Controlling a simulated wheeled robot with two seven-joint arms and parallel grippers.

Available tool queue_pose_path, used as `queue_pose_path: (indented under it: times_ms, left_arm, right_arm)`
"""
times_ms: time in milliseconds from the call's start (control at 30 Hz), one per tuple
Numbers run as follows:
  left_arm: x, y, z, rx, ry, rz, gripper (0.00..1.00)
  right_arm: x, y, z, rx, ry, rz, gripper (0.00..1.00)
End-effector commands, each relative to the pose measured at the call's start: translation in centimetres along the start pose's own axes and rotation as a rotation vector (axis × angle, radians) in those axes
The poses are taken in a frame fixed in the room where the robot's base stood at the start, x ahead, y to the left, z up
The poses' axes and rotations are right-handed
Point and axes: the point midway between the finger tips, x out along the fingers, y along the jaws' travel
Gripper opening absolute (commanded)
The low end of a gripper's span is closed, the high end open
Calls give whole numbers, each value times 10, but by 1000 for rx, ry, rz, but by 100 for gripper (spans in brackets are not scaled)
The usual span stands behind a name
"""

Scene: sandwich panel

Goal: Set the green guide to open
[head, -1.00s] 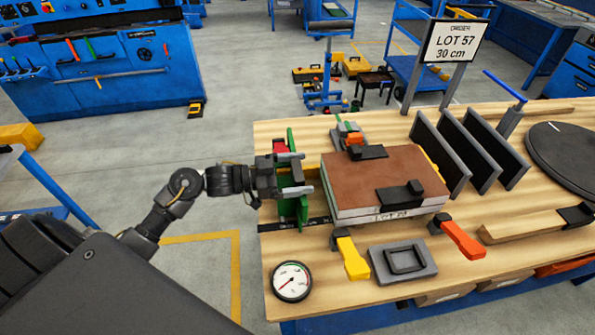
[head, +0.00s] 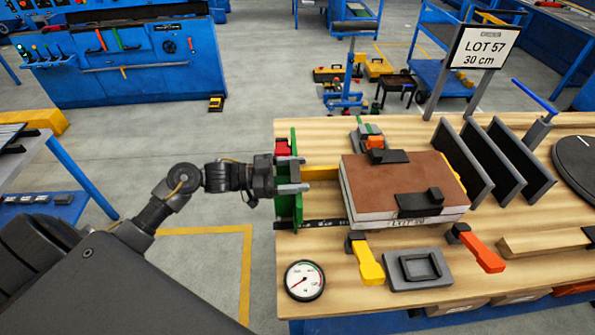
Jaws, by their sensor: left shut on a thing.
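The green guide (head: 289,212) is an upright green plate at the left edge of the wooden bench, with a red part (head: 282,147) on its upper left side. My left gripper (head: 291,174) is shut on the guide from the left, its grey fingers covering the guide's middle. The guide stands apart from the layered panel (head: 390,185), which has a brown top. A yellow bar (head: 322,173) and a dark marked scale strip (head: 325,224) show in the gap between them. The strip's markings are too small to read. My right gripper is out of view.
Yellow (head: 368,264) and orange (head: 482,252) clamp levers stand in front of the panel, with a grey tray (head: 416,268) between them. A round gauge (head: 304,281) lies front left. Dark upright plates (head: 497,160) stand to the right. A sign (head: 484,47) reads "LOT 57 30 cm".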

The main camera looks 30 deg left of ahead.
Motion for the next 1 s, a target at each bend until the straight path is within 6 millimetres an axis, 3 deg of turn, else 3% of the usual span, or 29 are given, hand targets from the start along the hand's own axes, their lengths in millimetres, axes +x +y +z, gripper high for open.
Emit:
queue_pose_path:
  times_ms: [200,233,400,733,1000]
  left_arm:
    - [4,0,0,0,4,2,32]
    - [4,0,0,0,4,2,75]
    - [2,0,0,0,4,-1,95]
    - [-3,-1,1,0,2,-3,95]
    - [-50,0,5,1,-1,-4,95]
  right_arm:
    - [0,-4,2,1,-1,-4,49]
    - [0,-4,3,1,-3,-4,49]
    - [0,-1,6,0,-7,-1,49]
    - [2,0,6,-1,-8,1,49]
    - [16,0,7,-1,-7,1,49]
